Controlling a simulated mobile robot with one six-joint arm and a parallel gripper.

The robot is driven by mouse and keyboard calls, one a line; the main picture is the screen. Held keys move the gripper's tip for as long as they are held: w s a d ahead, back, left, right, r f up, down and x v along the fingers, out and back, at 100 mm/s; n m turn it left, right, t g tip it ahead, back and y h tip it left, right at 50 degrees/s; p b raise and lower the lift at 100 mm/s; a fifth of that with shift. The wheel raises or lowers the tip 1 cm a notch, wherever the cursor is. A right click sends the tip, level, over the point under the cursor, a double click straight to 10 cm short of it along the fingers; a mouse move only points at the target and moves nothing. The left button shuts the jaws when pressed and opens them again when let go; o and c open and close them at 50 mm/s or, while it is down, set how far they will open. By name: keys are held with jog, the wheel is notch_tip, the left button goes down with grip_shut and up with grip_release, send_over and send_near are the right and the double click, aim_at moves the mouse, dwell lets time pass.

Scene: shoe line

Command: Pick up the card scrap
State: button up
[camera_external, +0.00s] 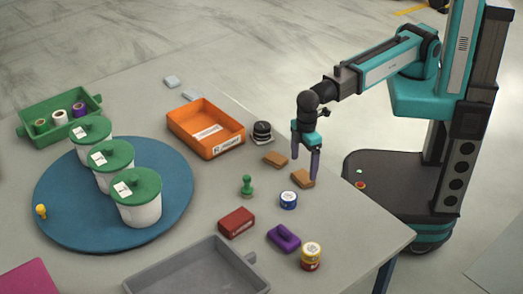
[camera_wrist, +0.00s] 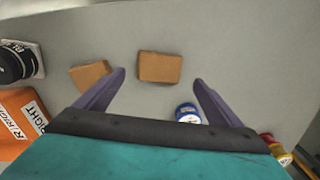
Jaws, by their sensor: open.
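Two flat brown pieces that look like card scraps lie on the grey table. One (camera_external: 302,179) is below my gripper (camera_external: 304,164), and it shows in the wrist view (camera_wrist: 160,67) between and just beyond the fingertips. The other (camera_external: 275,160) lies to its left, towards the orange bin, and shows in the wrist view (camera_wrist: 88,77) beside the left finger, which partly covers its edge. My gripper points down with its purple fingers (camera_wrist: 160,78) apart and nothing between them. I cannot tell which piece the task means.
A blue-and-white roll (camera_external: 288,200) stands near the fingers. A black round item (camera_external: 262,132) and an orange bin (camera_external: 235,140) are to the left. A green stamp (camera_external: 247,186), red block (camera_external: 236,222), purple block (camera_external: 284,238) and yellow-red rolls (camera_external: 311,255) stand nearer the camera.

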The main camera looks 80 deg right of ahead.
aim_at(302, 176)
jog(key=shift+w+f, duration=0.15)
jog(key=shift+f, duration=2.35)
jog(key=c, duration=1.1)
